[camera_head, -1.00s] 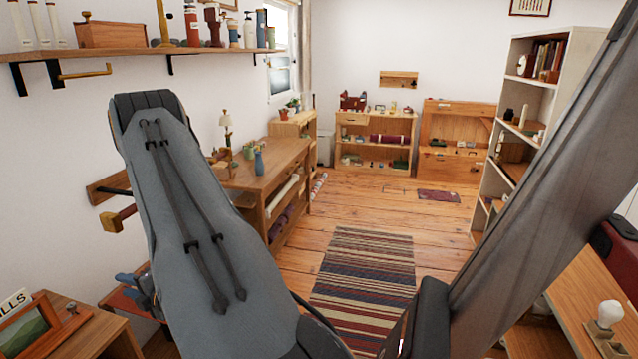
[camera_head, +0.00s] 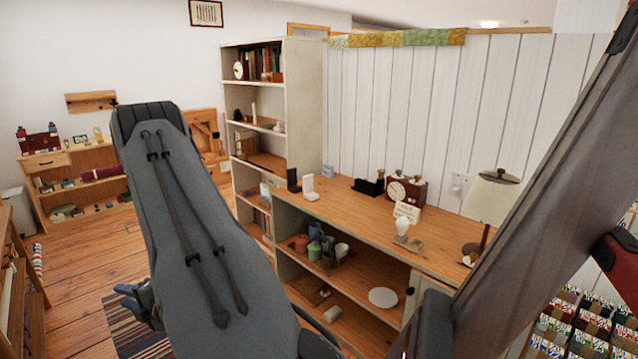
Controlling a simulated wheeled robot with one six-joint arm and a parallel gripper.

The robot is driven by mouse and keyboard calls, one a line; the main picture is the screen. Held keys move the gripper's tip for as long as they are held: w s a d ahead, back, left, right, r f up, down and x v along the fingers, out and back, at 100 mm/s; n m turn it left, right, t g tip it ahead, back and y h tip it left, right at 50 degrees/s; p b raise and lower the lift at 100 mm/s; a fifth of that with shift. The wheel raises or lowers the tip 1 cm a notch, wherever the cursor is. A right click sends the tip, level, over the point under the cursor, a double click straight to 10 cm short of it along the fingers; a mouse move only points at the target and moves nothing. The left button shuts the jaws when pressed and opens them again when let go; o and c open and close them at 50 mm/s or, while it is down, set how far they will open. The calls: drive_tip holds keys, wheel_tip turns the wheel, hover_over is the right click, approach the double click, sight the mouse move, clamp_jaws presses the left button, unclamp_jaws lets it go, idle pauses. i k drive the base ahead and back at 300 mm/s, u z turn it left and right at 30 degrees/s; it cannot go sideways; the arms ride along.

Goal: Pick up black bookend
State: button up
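A small black upright piece (camera_head: 293,180), which looks like the black bookend, stands at the far left end of the long wooden counter, beside a white piece of similar shape (camera_head: 309,187). Another low black object (camera_head: 369,186) lies farther right along the back of the counter. My grey arm crosses the left and middle of the view. A small blue-grey end part, likely my gripper (camera_head: 133,300), pokes out left of the arm, low over the floor and well away from the counter. The arm hides most of it, and its fingers cannot be made out.
Open floor (camera_head: 85,275) and a striped rug (camera_head: 135,335) lie left.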

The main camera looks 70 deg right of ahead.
sight(293, 186)
drive_tip(key=z, duration=1)
drive_tip(key=i, duration=1.4)
drive_tip(key=z, duration=1)
drive_tip(key=i, duration=0.35)
drive_tip(key=z, duration=0.05)
